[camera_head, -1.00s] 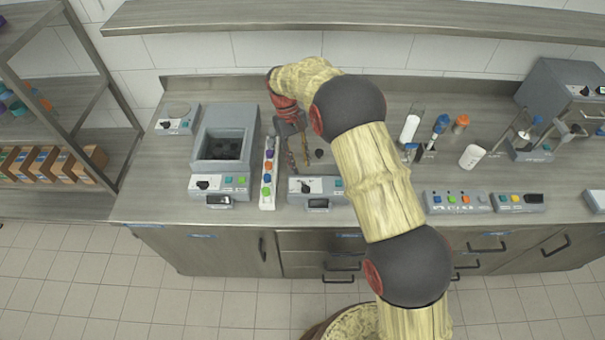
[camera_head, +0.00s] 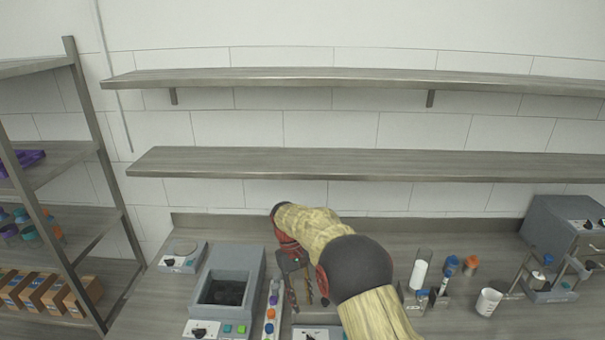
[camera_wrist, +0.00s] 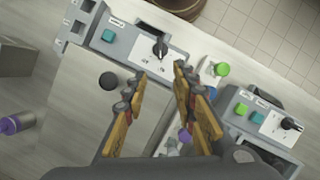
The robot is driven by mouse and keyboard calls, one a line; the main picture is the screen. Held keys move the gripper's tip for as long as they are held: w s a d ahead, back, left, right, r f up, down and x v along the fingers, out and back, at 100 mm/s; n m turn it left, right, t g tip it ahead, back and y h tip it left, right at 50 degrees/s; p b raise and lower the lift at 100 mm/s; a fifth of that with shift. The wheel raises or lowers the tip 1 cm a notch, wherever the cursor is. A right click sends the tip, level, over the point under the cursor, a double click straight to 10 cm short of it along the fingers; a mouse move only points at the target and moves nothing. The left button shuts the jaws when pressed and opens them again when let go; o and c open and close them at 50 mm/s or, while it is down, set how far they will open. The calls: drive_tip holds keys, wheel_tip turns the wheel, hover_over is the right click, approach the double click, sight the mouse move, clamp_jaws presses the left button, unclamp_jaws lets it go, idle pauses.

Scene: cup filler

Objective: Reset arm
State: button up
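My gripper (camera_head: 304,281) hangs over the counter (camera_head: 410,240) in the head view, to the right of a grey box-shaped machine with an open top (camera_head: 229,290). In the wrist view my gripper (camera_wrist: 158,85) has its two fingers apart with nothing between them, so it is open and empty. Below the fingers is a grey control unit (camera_wrist: 140,45) with a black knob and a teal button. My arm reaches in from the lower right of the head view and hides part of the counter.
A narrow strip with coloured caps (camera_head: 271,315) lies left of my gripper. A white cup (camera_head: 488,301), a clear cylinder (camera_head: 420,268) and a grey machine (camera_head: 568,235) stand to the right. Two wall shelves (camera_head: 360,163) run above the counter. A rack (camera_head: 75,210) with boxes stands at the left.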

drive_tip(key=s+d+r+m+t+b, duration=0.1)
drive_tip(key=s+d+r+t+b, duration=0.2)
drive_tip(key=s, duration=0.8)
drive_tip(key=s+d+r+m+t+y+b, duration=0.1)
drive_tip(key=s+d+r+m+t+b, duration=0.1)
drive_tip(key=s+d+r, duration=0.5)
drive_tip(key=s+d+r+m+t+y+b, duration=0.1)
drive_tip(key=s+d+r+t+b, duration=0.3)
drive_tip(key=s+d, duration=0.5)
drive_tip(key=shift+s+d+r+m, duration=0.15)
drive_tip(key=shift+s+r+m, duration=0.45)
drive_tip(key=shift+s, duration=2.85)
drive_tip(key=shift+f, duration=0.15)
